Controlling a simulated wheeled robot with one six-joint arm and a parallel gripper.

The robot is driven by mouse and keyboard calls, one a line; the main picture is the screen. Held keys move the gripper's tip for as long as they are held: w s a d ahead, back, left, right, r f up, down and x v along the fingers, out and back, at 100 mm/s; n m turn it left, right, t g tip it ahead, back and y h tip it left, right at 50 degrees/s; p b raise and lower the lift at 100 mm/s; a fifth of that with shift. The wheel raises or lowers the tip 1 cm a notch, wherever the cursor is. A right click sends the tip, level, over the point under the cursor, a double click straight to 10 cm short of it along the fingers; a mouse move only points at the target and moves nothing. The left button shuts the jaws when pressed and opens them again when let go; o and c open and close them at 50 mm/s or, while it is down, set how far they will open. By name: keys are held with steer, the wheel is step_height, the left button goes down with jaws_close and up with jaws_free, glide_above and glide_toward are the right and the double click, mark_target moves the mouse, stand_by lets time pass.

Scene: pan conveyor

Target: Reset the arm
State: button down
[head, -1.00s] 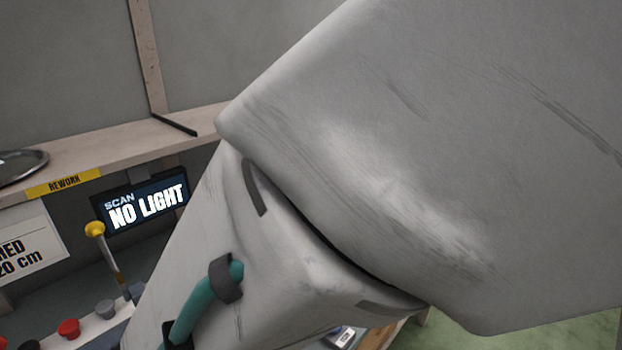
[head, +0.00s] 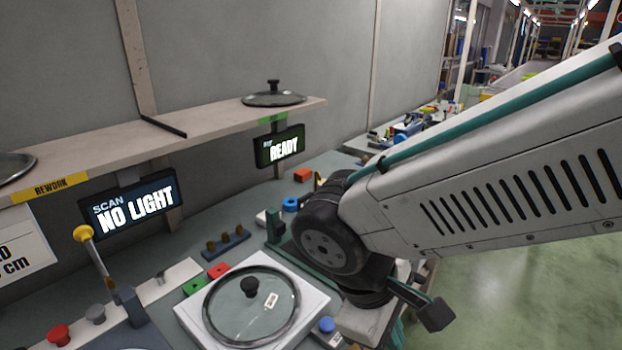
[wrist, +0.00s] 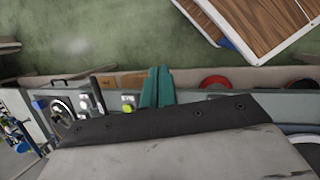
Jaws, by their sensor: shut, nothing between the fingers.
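My arm reaches in from the right in the head view, its pale slotted link ending in a round black joint above the right part of the workbench. My gripper (wrist: 157,86) shows in the wrist view as two teal fingers side by side, closed together with nothing between them. A dark bracket and a pale part of my arm cover the lower part of that view. In the head view the fingertips are hard to make out behind and below the black joint.
A glass lid (head: 252,305) lies on a white square station left of my arm. A shelf (head: 215,121) holds another lid (head: 274,98). Signs read NO LIGHT (head: 133,206) and READY (head: 280,147). A yellow-knobbed lever (head: 84,233) stands left. Green floor (head: 510,280) is open at right.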

steer(key=s+d+r+m+y, duration=0.1)
steer(key=d+r+m+y, duration=0.1)
steer(key=d+m, duration=0.3)
steer(key=s+d+r+m+t+y, duration=0.1)
steer(key=d+r+m, duration=0.4)
steer(key=d, duration=0.5)
steer(key=shift+s+r+m+y, duration=0.25)
steer(key=shift+s+m+y, duration=0.05)
steer(key=shift+s+y, duration=0.35)
